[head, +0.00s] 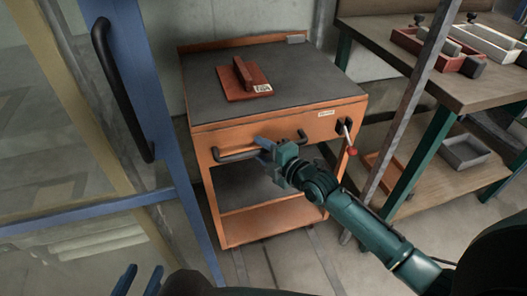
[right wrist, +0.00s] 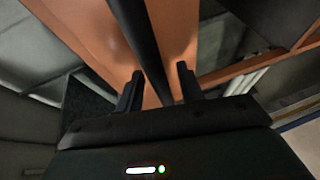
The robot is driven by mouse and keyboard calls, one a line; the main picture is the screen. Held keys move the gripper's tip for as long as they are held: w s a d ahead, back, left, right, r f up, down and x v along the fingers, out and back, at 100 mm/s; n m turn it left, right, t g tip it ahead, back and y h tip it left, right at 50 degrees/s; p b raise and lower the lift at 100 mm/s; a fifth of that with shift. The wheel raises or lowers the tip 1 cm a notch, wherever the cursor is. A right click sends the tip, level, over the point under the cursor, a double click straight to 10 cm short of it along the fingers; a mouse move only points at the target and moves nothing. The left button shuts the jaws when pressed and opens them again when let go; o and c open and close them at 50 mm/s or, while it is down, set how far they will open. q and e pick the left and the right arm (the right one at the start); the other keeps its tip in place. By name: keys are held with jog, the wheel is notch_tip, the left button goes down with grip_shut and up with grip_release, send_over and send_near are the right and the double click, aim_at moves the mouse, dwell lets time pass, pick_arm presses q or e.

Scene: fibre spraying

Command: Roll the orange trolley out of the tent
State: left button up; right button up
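The orange trolley (head: 262,220) stands against a back wall in the head view, with a dark grey top and an open lower shelf. A black bar handle (head: 235,155) runs across its front. My right gripper (head: 265,147) is at this handle. In the right wrist view the black handle (right wrist: 142,45) passes between the two fingers (right wrist: 160,82), which stand apart with a gap on one side; I see no firm grip. A lever with a red knob (head: 351,150) sticks out at the trolley's front right. My left gripper (head: 139,281) is open and empty at the bottom left.
A blue-framed door (head: 150,95) with a black pull handle and clear panel stands close on the left. A reddish block with a grip (head: 245,80) lies on the trolley top. A slanted grey post (head: 410,110) and a workbench (head: 455,92) with trays stand close on the right.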

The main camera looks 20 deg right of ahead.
grip_shut()
dwell(0.4)
